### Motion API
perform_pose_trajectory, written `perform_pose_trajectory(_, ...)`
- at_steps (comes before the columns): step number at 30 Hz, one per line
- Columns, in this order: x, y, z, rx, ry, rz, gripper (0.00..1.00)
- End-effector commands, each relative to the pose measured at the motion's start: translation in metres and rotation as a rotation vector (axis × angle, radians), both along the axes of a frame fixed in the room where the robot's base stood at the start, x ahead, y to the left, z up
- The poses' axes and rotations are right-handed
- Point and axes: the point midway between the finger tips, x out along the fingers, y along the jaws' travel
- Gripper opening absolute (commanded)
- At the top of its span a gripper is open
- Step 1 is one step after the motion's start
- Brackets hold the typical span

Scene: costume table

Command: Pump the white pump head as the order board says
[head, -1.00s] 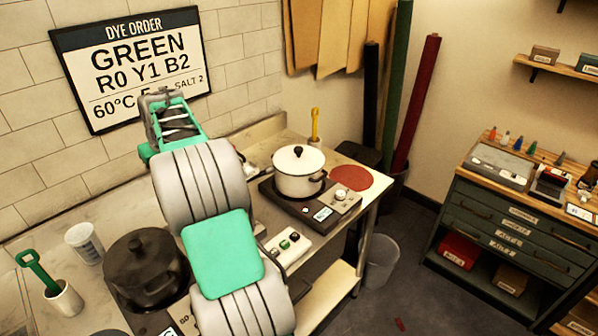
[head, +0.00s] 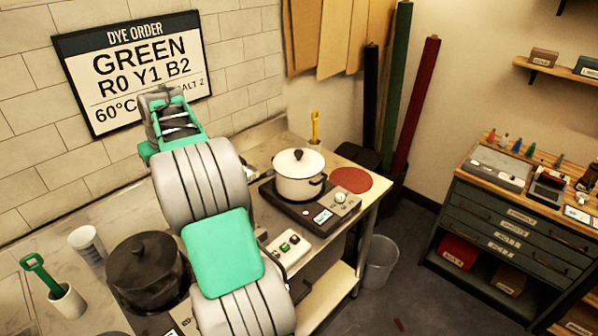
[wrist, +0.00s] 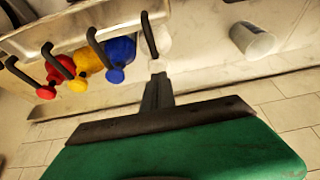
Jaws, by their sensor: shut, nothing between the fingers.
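The order board (head: 133,66) on the wall reads GREEN, R0 Y1 B2; my arm covers part of its lower line. In the wrist view, the white pump head (wrist: 157,66) is right at the tip of my shut, empty gripper (wrist: 157,82); I cannot tell if they touch. The white bottle (wrist: 160,40) stands at the end of a row with the blue (wrist: 119,48), yellow (wrist: 88,60) and red (wrist: 63,68) pump bottles. In the head view, my arm hides the bottles and my fingertips.
The head view shows a dark pot (head: 146,270), a white pot (head: 299,176) on a hotplate and a green-handled tool (head: 45,275).

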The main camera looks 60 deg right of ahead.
Motion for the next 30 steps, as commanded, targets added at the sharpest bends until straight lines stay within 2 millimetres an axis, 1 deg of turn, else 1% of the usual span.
perform_pose_trajectory(14, 0.0, 0.0, -0.001, -0.001, -0.002, 0.0, 0.0)
perform_pose_trajectory(30, 0.0, 0.0, -0.02, 0.0, -0.001, 0.0, 0.0)
